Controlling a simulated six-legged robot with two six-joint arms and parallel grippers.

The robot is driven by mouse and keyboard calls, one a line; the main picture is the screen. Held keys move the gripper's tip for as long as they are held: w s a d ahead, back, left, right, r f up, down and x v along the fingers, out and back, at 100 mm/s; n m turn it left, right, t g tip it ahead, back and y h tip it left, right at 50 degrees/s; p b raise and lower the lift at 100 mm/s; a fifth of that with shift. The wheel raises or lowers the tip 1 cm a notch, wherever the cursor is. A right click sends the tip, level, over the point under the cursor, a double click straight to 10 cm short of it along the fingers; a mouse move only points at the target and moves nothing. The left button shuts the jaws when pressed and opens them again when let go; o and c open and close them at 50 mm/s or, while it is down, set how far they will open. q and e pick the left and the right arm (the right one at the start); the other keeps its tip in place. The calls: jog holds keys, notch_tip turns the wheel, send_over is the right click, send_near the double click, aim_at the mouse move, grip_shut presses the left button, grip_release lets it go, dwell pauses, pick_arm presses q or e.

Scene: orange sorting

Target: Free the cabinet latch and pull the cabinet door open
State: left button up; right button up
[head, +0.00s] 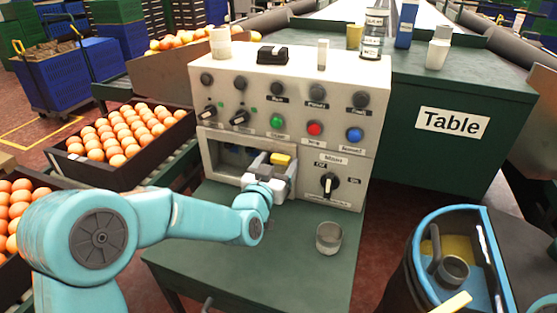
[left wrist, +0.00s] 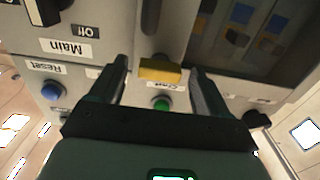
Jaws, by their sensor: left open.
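The cabinet (head: 350,110) is a cream control box on a green stand. Its door (head: 215,168), with a dark window, is low on the front left and looks shut. The yellow latch (head: 281,159) is at the door's upper right; it also shows in the left wrist view (left wrist: 160,69). A dark upright bar, likely the door handle (left wrist: 151,15), is beyond the latch. My left gripper (head: 272,174) is open in front of the door. In the left wrist view its fingers (left wrist: 160,85) stand apart on either side of the latch, without clear contact. My right gripper is out of view.
The panel has knobs, coloured buttons and a Main switch (head: 329,184). Orange crates (head: 120,140) are at left. A blue-rimmed bin-like thing (head: 425,220) is at lower right.

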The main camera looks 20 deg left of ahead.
pick_arm(q)
jog(key=shift+s+r, duration=0.15)
jog(key=shift+c, duration=1.2)
grip_shut()
